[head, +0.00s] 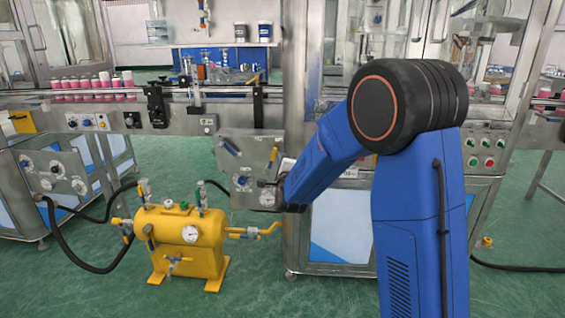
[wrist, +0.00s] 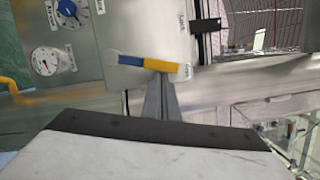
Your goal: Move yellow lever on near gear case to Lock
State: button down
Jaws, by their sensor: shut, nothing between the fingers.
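The near gear case (head: 236,142) is a grey metal box in the middle of the head view; its face (wrist: 110,25) fills the upper left of the wrist view. The lever, yellow (wrist: 160,68) with a blue part (wrist: 130,60), lies across the case's edge in the wrist view. In the head view my arm hides part of the case's right side.
The case face carries a round gauge (wrist: 45,62) and a dial (wrist: 67,8). A yellow tank (head: 185,240) with valves and hoses stands on the green floor below left. The conveyor (head: 215,98) with pink-and-white cans (head: 90,88) runs behind.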

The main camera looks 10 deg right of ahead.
jog(key=n, duration=0.1)
jog(key=a+r+n, duration=0.1)
jog(key=a+n, duration=0.1)
jog(key=shift+w+a+r+n+g, duration=0.2)
jog(key=shift+w+a+n+g, duration=0.05)
jog(key=shift+w+n+g, duration=0.15)
jog(key=shift+w+a+r+n+g, duration=0.1)
jog(key=shift+w+a+n+g, duration=0.15)
jog(key=shift+a+n, duration=0.55)
jog(key=shift+w+a+n+g, duration=0.15)
jog(key=shift+w+a+n, duration=0.25)
jog(key=shift+a, duration=0.65)
jog(key=shift+a, duration=0.1)
